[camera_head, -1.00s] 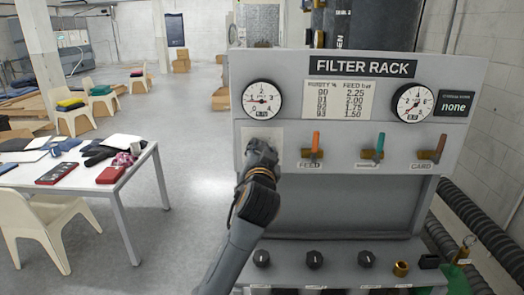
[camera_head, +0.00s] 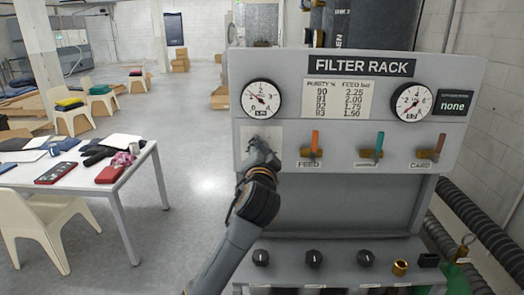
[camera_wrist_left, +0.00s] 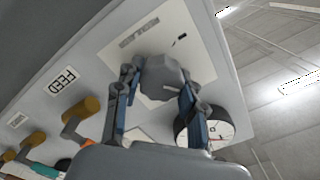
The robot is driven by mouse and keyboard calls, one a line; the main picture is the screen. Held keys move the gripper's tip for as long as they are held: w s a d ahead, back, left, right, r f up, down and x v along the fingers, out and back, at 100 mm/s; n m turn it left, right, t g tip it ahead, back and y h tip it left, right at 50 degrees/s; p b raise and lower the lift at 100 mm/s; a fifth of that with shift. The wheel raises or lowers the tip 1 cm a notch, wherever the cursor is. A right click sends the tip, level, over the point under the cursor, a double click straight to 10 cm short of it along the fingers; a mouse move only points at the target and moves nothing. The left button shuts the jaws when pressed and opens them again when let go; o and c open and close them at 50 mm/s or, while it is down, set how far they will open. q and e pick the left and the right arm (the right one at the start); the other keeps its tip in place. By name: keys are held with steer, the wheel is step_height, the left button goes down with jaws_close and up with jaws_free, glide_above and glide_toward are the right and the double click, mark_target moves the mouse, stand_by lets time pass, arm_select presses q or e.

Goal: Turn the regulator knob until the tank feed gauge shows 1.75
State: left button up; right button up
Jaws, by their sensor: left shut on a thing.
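The grey filter rack panel (camera_head: 345,135) carries a left gauge (camera_head: 262,99) above my left gripper (camera_head: 262,150). The left gauge's needle points to the upper left; its digits are too small to read surely. In the left wrist view, a grey faceted regulator knob (camera_wrist_left: 165,78) sits on a pale plate (camera_wrist_left: 150,45). My left gripper, seen there too (camera_wrist_left: 160,90), is shut on it, with one finger on each side. The knob is hidden behind the gripper in the head view. A dark-rimmed gauge (camera_wrist_left: 208,127) shows in part beside the right finger. My right gripper is not in view.
A right gauge (camera_head: 411,103) and a purity and feed chart (camera_head: 338,97) with a 1.75 row are on the panel. Orange (camera_head: 314,141), teal (camera_head: 379,145) and brown (camera_head: 439,145) valve handles stick out right of my gripper. Black knobs (camera_head: 313,258) line the lower ledge.

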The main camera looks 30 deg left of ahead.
arm_select(q)
steer(key=o, duration=1.2)
steer(key=v, duration=1.2)
steer(key=shift+f, duration=0.1)
